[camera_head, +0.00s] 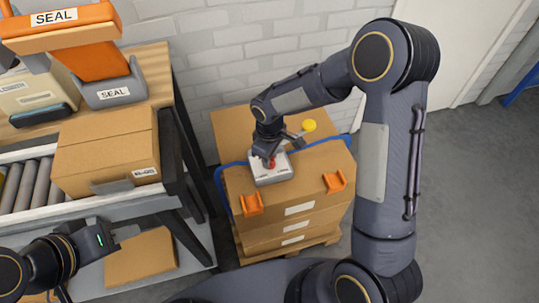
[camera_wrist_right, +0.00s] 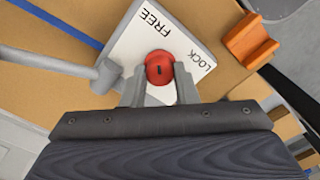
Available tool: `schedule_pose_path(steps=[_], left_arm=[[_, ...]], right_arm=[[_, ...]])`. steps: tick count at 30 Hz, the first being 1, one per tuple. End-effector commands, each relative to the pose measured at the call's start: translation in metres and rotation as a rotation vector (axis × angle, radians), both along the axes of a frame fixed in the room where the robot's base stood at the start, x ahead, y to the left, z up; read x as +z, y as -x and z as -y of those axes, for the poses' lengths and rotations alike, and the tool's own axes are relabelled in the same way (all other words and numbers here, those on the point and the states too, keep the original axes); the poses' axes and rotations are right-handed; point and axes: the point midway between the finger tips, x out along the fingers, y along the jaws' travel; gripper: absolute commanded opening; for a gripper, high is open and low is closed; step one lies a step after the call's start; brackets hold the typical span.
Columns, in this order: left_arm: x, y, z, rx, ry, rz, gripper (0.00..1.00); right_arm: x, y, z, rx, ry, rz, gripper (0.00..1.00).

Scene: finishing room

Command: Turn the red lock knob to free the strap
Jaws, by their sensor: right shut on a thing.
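The red lock knob (camera_head: 271,163) sits on a pale grey tensioner box (camera_head: 268,176) on top of the stacked cartons. In the right wrist view the red knob (camera_wrist_right: 160,69) shows a dark mark, and the white plate (camera_wrist_right: 125,40) reads FREE and LOCK. My right gripper (camera_wrist_right: 158,90) is shut on the knob, a finger on each side. A blue strap (camera_head: 320,141) runs over the cartons on both sides of the box. A grey lever with a yellow ball (camera_head: 309,125) stands beside the box. My left gripper (camera_head: 125,233) is at the lower left, away from the cartons; its opening is unclear.
Orange corner guards (camera_head: 252,204) sit on the cartons' front edge, another further right (camera_head: 335,182). A bench at left holds a carton (camera_head: 105,160), rollers and an orange SEAL machine (camera_head: 85,40). Grey floor is free at the right.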

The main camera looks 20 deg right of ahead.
Motion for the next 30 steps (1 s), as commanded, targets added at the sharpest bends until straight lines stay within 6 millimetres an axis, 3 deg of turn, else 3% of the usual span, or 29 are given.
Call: schedule_pose_path(steps=[16, 17, 21, 30], left_arm=[[0.0006, 0.0, 0.0, 0.0, 0.0, 0.0, 0.36], [0.0006, 0.0, 0.0, 0.0, 0.0, 0.0, 0.36], [0.0005, 0.0, 0.0, 0.0, 0.0, 0.0, 0.36], [0.0007, 0.0, 0.0, 0.0, 0.0, 0.0, 0.36]], right_arm=[[0.0009, -0.0009, 0.0, 0.027, 0.0, 0.003, 0.04], [0.0009, -0.0009, 0.0, 0.027, 0.0, 0.003, 0.28], [0.0007, -0.0007, 0.0, 0.027, 0.0, 0.003, 0.46], [0.0014, -0.0004, -0.0001, 0.026, 0.0, 0.001, 0.48]])
